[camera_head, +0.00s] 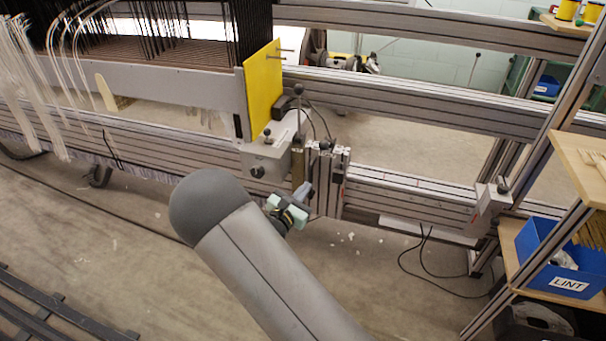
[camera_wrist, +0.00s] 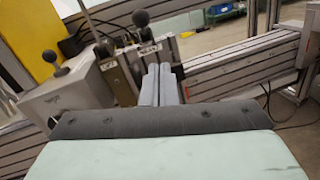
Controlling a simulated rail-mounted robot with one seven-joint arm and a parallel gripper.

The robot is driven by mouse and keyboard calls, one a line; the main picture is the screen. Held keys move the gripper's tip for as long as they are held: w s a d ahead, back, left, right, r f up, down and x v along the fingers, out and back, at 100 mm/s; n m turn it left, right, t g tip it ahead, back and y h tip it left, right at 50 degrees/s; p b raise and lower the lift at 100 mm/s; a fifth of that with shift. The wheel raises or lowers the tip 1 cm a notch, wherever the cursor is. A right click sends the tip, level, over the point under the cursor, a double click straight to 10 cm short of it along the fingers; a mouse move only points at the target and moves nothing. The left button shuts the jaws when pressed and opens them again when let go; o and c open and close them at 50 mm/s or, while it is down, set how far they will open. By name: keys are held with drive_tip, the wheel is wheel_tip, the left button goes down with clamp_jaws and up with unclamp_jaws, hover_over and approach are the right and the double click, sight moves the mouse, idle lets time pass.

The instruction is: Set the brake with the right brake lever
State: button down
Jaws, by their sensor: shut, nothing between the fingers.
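A ball-knob lever (camera_head: 325,146) stands upright by the metal brackets right of the yellow end panel, above my gripper (camera_head: 307,192). A large black ball knob (camera_wrist: 139,18) on a short stem also shows near my fingers in the wrist view. A grey box (camera_head: 265,160) with a dial carries another black ball knob (camera_head: 267,132). A further knob (camera_head: 298,88) stands higher, beside the yellow panel. My gripper's fingers (camera_wrist: 158,82) are together and empty, pointing at the brackets and apart from the knobs.
The yellow panel (camera_head: 263,88) and aluminium rails (camera_head: 400,205) surround the levers. A smaller knobbed box (camera_head: 490,200) sits farther right on the rail. A blue LINT bin (camera_head: 560,262) stands on the right shelf. Cables hang below the rail; floor lies open beneath.

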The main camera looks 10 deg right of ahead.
sight(327, 144)
drive_tip(key=shift+w+a+f+n+t+y, duration=0.25)
drive_tip(key=shift+a+f+n, duration=0.1)
drive_tip(key=shift+a, duration=0.2)
drive_tip(key=shift+w+a+f+n+t+y, duration=0.1)
drive_tip(key=shift+a+f+n+t+y, duration=0.2)
drive_tip(key=shift+a, duration=0.2)
drive_tip(key=r+b+x, duration=0.3)
drive_tip(key=b+x, duration=0.1)
drive_tip(key=x, duration=0.8)
drive_tip(key=shift+d, duration=0.45)
drive_tip(key=shift+w, duration=0.15)
